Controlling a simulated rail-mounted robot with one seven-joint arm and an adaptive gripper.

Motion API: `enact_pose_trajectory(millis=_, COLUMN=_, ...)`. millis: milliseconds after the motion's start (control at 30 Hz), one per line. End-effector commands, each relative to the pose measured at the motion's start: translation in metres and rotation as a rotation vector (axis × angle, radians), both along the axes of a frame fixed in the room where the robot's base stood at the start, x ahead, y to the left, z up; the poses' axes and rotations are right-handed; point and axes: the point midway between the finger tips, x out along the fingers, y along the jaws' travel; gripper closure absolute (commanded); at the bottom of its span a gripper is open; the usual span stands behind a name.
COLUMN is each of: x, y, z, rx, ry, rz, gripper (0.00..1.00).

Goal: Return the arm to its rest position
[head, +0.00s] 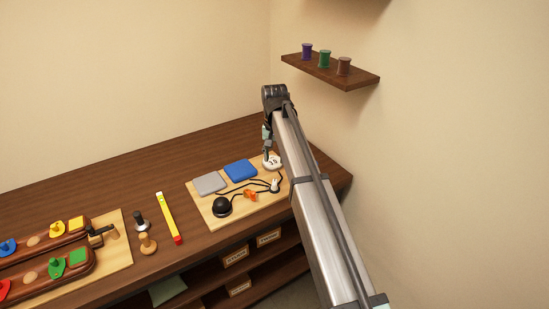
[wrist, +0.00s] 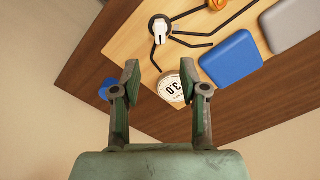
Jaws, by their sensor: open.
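My gripper (wrist: 164,88) is open in the wrist view, with nothing between its two green-padded fingers. It hangs above the back right part of a light wooden board (head: 237,223), over a round white dial marked with figures (wrist: 170,88). The dial also shows in the head view (head: 272,162), just below the gripper, which my arm partly hides. The wrist view shows a gap between the fingertips and the board, but I cannot tell its height.
A yellow level (head: 169,218) lies left. A wall shelf (head: 330,72) with spools stands right of my arm.

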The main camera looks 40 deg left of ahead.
Motion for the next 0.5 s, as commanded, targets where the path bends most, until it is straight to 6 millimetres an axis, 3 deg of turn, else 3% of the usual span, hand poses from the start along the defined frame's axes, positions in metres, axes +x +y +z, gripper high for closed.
enact_pose_trajectory(millis=300, x=0.003, y=-0.006, z=-0.004, rx=0.000, ry=0.000, rz=-0.005, gripper=0.56)
enact_pose_trajectory(millis=433, x=0.016, y=-0.037, z=-0.025, rx=-0.001, ry=0.000, rz=-0.027, gripper=0.56)
enact_pose_trajectory(millis=500, x=0.027, y=-0.066, z=-0.043, rx=-0.002, ry=0.001, rz=-0.046, gripper=0.56)
